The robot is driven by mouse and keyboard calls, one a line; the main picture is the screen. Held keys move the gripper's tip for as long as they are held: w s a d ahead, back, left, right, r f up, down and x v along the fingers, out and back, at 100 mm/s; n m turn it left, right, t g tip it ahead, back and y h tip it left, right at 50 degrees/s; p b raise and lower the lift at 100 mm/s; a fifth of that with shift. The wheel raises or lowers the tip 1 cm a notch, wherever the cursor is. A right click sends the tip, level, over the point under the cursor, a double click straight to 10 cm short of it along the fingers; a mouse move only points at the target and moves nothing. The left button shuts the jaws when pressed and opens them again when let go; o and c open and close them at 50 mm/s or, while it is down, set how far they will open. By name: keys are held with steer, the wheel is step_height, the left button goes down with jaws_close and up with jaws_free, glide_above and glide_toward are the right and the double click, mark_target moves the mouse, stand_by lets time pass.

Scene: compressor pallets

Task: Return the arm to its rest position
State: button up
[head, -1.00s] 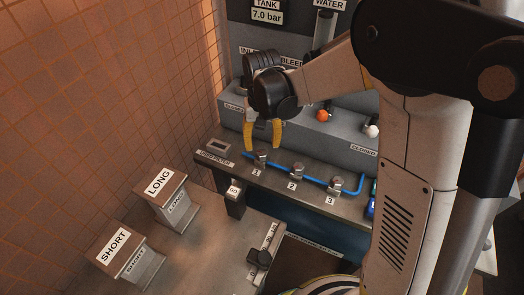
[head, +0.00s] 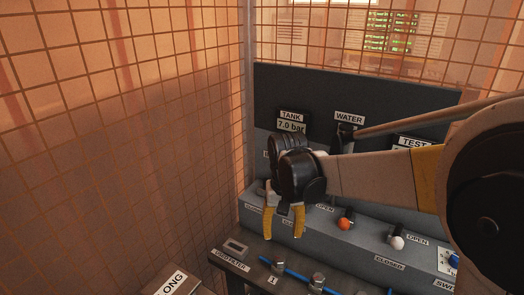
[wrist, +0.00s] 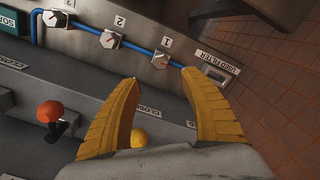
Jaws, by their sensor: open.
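My gripper (head: 284,224) hangs at the end of my arm in front of the grey valve panel, with its two yellow fingers pointing down. The fingers are apart with nothing between them. In the wrist view my gripper (wrist: 160,80) spans the panel's lower ledge, and a yellow knob (wrist: 138,138) shows between the finger bases. My arm reaches in from the right side of the head view and hides part of the panel.
An orange knob (head: 344,224) and a white knob (head: 397,243) sit on the panel right of my gripper. Below runs a bench with a blue pipe (head: 297,273) and a used-filter slot (head: 236,246). A mesh wall (head: 120,130) stands at left. The tank display (head: 291,127) reads 7.0 bar.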

steer(key=s+d+r+t, duration=0.3)
steer(key=s+d, duration=0.2)
steer(key=s, duration=0.3)
steer(key=s+d+r+t, duration=0.3)
steer(key=s+d+t, duration=0.1)
steer(key=s, duration=0.4)
steer(key=shift+s+d+r, duration=0.2)
steer(key=shift+d+r, duration=0.1)
steer(key=shift+d, duration=0.55)
stand_by(0.4)
